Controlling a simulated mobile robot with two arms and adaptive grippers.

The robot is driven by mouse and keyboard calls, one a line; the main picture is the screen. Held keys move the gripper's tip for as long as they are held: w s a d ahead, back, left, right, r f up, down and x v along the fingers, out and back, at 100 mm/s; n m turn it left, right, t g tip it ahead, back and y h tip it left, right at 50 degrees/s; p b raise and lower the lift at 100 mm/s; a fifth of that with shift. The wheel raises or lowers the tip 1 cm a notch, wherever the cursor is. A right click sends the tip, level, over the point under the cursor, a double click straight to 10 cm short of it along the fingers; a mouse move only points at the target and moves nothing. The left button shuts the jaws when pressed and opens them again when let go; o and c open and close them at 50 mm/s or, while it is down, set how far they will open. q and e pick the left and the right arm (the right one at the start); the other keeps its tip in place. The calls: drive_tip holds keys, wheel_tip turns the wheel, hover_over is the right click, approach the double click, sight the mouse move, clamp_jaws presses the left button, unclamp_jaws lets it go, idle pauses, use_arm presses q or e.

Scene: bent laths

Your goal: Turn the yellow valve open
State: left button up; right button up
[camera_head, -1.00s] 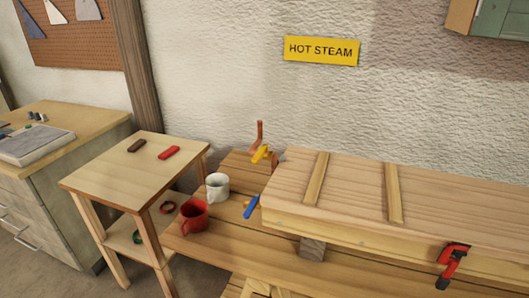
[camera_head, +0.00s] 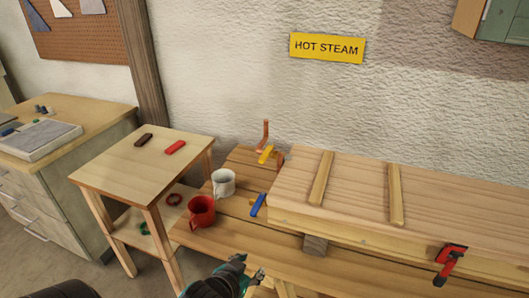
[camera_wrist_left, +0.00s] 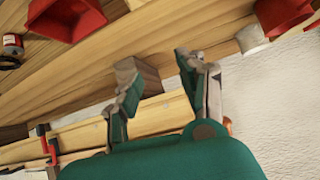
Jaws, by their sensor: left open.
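The yellow valve (camera_head: 266,154) is a lever handle by a copper pipe (camera_head: 265,133) at the back of the bench, left of the long wooden box. A blue lever (camera_head: 258,205) sits in front of it, at the box's left end. My left gripper (camera_head: 252,268) is at the bottom of the head view, well in front of and below both levers. Its fingers are apart and empty. In the left wrist view the open gripper (camera_wrist_left: 158,65) has a wooden block (camera_wrist_left: 139,75) behind its fingers. The yellow valve is not clear there. My right gripper is not in view.
A red mug (camera_head: 201,212) and a white mug (camera_head: 223,182) stand on the bench left of the levers. The long wooden box (camera_head: 355,195) fills the right, with a red clamp (camera_head: 450,263) on its front edge. A small table (camera_head: 115,176) stands left.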

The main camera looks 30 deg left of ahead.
use_arm(q)
drive_tip(key=w+a+r+n+t+y, duration=0.1)
drive_tip(key=w+a+r+t, duration=0.25)
drive_tip(key=r, duration=0.45)
drive_tip(key=w+a+r+n+t+y, duration=0.1)
drive_tip(key=w+a+r+t+y, duration=0.2)
drive_tip(key=r, duration=0.5)
drive_tip(key=h+p, duration=0.1)
drive_tip(key=p, duration=0.3)
approach(264, 154)
drive_tip(key=shift+t, duration=0.35)
drive_tip(key=x, duration=0.6)
drive_tip(key=f+x, duration=0.1)
drive_tip(key=x, duration=0.3)
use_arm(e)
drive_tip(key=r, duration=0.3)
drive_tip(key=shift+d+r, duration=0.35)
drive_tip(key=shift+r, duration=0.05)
use_arm(q)
clamp_jaws()
